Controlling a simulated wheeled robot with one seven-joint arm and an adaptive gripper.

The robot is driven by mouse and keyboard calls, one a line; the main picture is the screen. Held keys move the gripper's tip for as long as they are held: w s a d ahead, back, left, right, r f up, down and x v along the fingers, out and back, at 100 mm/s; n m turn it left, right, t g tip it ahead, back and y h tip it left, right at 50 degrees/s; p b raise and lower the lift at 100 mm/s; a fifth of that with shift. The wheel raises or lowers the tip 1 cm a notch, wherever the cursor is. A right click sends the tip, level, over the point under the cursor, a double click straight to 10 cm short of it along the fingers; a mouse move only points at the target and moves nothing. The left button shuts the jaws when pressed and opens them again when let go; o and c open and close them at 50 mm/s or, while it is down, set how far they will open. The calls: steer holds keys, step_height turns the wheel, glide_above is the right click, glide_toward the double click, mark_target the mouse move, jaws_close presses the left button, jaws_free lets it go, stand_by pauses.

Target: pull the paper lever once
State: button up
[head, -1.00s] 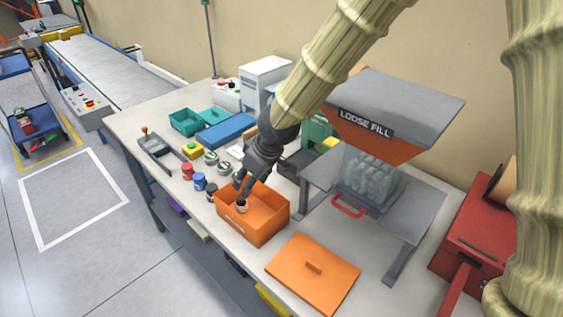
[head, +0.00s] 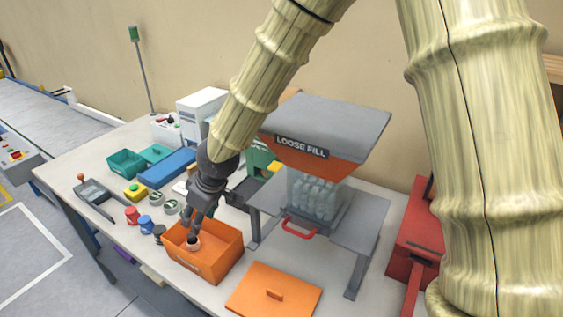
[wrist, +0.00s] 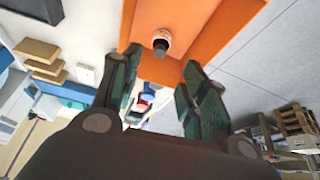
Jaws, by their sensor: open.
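A red machine (head: 417,232) stands at the right end of the bench in the head view. A long red bar (head: 411,291) slopes down at its front and may be the paper lever. My arm hides part of the machine, and no paper clearly shows. My gripper (head: 192,232) is far to the left of it, pointing down over an open orange box (head: 222,262). In the wrist view, my gripper (wrist: 160,88) has its fingers spread with nothing between them. A small dark-topped jar (wrist: 161,42) is in the box, just beyond the fingertips.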

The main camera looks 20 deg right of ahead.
jaws_close()
stand_by(1.1)
